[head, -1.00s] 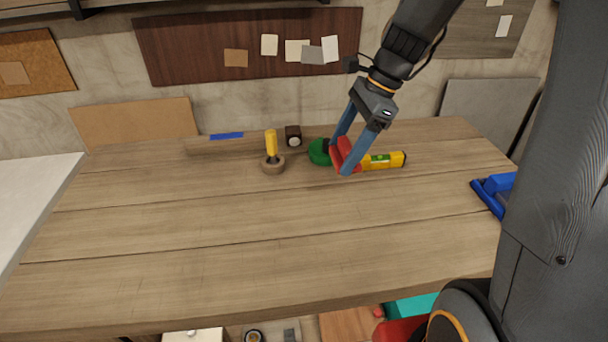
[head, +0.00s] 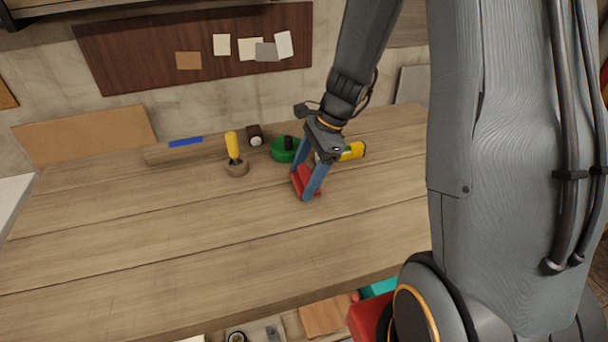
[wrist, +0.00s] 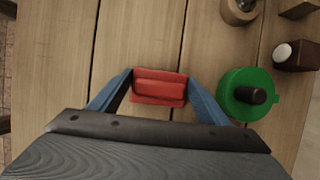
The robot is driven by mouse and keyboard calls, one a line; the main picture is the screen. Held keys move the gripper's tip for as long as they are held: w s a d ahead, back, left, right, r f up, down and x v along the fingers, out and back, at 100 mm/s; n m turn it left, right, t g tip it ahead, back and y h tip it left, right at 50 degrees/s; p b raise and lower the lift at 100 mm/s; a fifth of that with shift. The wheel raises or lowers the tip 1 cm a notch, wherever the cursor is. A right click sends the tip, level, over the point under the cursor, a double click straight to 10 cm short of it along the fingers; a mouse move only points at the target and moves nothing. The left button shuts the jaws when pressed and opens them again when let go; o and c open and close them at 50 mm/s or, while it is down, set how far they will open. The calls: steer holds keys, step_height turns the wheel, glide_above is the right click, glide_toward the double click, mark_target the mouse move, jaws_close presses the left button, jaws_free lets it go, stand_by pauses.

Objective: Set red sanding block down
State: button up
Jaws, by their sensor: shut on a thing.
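The red sanding block (head: 304,183) is between the two blue fingers of my gripper (head: 304,186), over the wooden table (head: 180,240). In the wrist view the red sanding block (wrist: 160,87) spans the gap between the fingertips of my gripper (wrist: 160,84), which are shut on its ends. The block is at or just above the boards; I cannot tell whether it touches them. The fingers hide part of it in the head view.
A green round object with a dark knob (head: 285,150) is close behind the block. A yellow level (head: 352,151) lies behind my gripper. A dark box (head: 255,135) is farther back. The boards in front are clear.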

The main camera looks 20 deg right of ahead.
steer(key=o, duration=0.7)
steer(key=shift+f, duration=0.15)
steer(key=o, duration=0.4)
